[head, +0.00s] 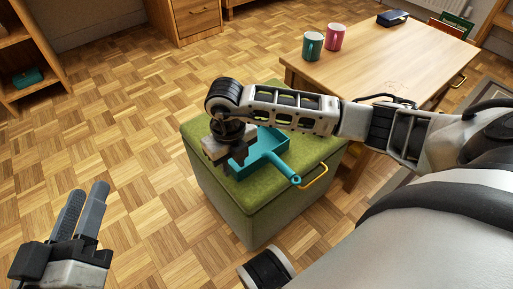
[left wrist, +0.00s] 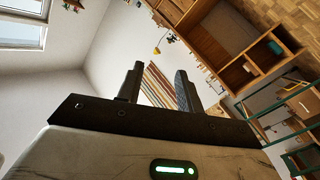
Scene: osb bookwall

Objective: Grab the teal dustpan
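The teal dustpan (head: 266,148) lies on top of the green ottoman (head: 250,198), with its handle (head: 283,170) toward the lower right. My right gripper (head: 223,160) points down at the left edge of the dustpan. Its wrist and arm cover part of the pan. Its fingertips are mostly hidden, so I cannot tell whether it is open or touches the pan. My left gripper (head: 82,208) is at the lower left over the floor, away from the dustpan. Its two fingers stand apart and empty in the left wrist view (left wrist: 158,88).
A wooden table (head: 380,62) at the upper right carries a teal mug (head: 312,46), a pink mug (head: 335,37) and a dark box (head: 392,18). A yellow handle (head: 315,177) is at the ottoman's right. Open shelves (head: 45,50) stand left. The parquet floor between is clear.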

